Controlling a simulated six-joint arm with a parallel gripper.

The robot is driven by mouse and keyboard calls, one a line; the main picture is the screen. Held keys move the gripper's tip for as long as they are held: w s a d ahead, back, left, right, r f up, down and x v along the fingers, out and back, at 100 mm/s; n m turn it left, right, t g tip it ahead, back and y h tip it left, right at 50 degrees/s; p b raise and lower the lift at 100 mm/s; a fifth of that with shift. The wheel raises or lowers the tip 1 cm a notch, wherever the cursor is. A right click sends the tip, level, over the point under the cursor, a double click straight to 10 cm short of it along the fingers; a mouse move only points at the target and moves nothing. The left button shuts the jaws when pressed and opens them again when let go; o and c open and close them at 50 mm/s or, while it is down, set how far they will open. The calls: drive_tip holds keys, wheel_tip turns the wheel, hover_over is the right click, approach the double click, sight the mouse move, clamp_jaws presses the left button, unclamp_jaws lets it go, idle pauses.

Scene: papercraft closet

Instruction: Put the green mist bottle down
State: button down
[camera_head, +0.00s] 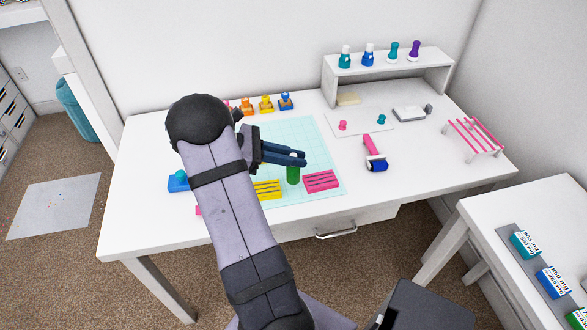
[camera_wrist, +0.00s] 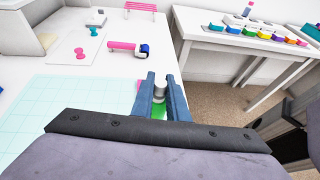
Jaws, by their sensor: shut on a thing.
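The green mist bottle (camera_head: 293,174) is upright, low over or on the pale cutting mat (camera_head: 295,132) between a yellow block (camera_head: 267,189) and a pink block (camera_head: 321,181). My gripper (camera_head: 302,158) reaches in from the left with its dark fingers at the bottle's upper part. In the wrist view my gripper (camera_wrist: 159,84) is shut on the bottle, whose pale cap (camera_wrist: 159,90) shows between the fingers with green (camera_wrist: 153,110) below. I cannot tell whether its base touches the mat.
A pink-handled roller (camera_head: 374,155) lies right of the mat. A shelf (camera_head: 385,76) with several bottles stands at the back. A pink rack (camera_head: 474,138) is at the right. Small coloured items (camera_head: 266,104) line the back edge. Bare white tabletop lies right of the pink block.

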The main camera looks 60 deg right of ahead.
sight(293, 169)
drive_tip(key=shift+f, duration=2.05)
drive_tip(key=c, duration=1.7)
unclamp_jaws()
drive_tip(key=shift+f, duration=0.1)
drive_tip(key=shift+c, duration=0.2)
drive_tip(key=b+v, duration=0.1)
drive_tip(key=v, duration=1.1)
